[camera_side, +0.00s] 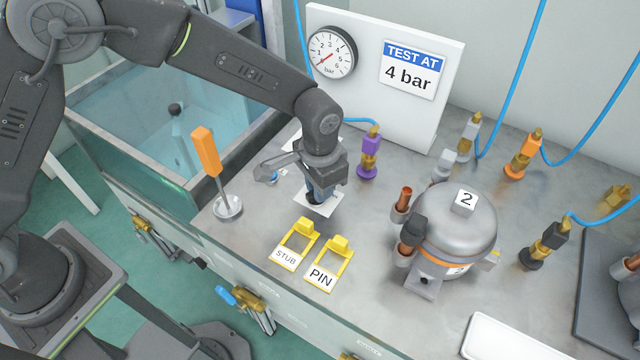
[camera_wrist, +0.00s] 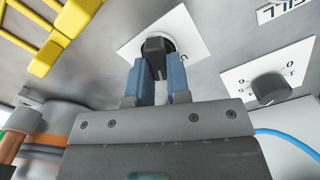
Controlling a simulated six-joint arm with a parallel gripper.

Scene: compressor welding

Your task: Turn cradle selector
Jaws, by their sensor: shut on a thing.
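The selector is a black knob (camera_wrist: 155,48) on a white plate; the plate (camera_side: 322,209) lies on the bench in the side view. The plate also shows in the wrist view (camera_wrist: 190,28), with a partly hidden letter beside the knob. My gripper (camera_side: 315,192) points down over the plate. In the wrist view its two blue fingers (camera_wrist: 156,68) stand on either side of the knob and are shut on it. In the side view the fingers hide most of the knob. The full lettering around it cannot be read.
A second dark knob (camera_wrist: 270,88) on a marked white plate sits close by. Yellow STUB (camera_side: 286,258) and PIN (camera_side: 321,277) frames lie in front. An orange-handled tool (camera_side: 207,152) stands left. The grey compressor (camera_side: 455,220) and gauge board (camera_side: 440,60) stand right and behind.

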